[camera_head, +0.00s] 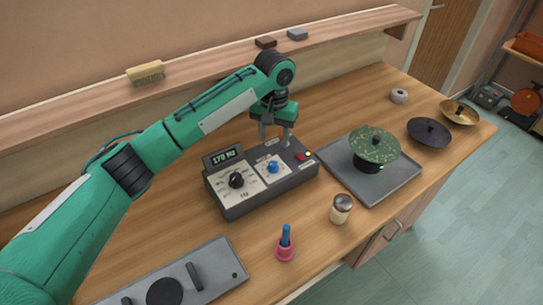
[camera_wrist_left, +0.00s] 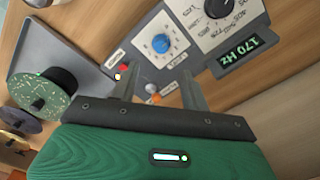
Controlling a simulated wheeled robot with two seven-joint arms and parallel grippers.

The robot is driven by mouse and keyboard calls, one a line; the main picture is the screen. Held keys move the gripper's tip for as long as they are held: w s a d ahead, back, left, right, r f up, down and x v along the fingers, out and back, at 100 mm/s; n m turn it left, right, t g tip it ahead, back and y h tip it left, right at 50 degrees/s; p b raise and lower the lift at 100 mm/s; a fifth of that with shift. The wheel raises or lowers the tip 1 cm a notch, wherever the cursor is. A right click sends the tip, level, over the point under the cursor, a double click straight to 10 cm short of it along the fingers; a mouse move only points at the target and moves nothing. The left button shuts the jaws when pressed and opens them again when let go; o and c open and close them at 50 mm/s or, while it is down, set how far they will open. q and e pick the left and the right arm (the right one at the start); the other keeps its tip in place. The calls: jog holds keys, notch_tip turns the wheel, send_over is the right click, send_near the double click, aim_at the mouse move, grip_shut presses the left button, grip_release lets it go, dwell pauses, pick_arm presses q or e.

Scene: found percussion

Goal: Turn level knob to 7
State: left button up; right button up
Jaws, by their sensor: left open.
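The grey control box (camera_head: 235,198) stands on the bench, its display reading 170 Hz. It carries a black knob (camera_head: 236,180) on the left panel and a blue knob (camera_head: 272,167) on the right panel. The blue knob also shows in the left wrist view (camera_wrist_left: 161,43); its scale is too small to read. My left gripper (camera_head: 274,142) is open and points down over the box's back edge, behind the blue knob. In the left wrist view its fingers (camera_wrist_left: 157,85) are apart and empty, clear of the knob. My right gripper is not in view.
A green speckled disc (camera_head: 374,145) sits on a grey plate to the right. A jar (camera_head: 341,208) and a pink holder (camera_head: 285,250) stand in front. A grey plate with handles (camera_head: 215,262) lies front left. A shelf with a brush (camera_head: 146,72) runs behind.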

aim_at(273, 164)
pick_arm(q)
notch_tip(273, 164, down, 9)
jog(key=shift+w+a+f+p, duration=0.1)
jog(key=shift+f+p, duration=0.1)
jog(key=shift+p, duration=0.85)
jog(key=shift+f, duration=0.5)
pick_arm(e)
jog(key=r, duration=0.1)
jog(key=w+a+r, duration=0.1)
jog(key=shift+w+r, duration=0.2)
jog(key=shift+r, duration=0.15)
pick_arm(q)
jog(key=c, duration=1)
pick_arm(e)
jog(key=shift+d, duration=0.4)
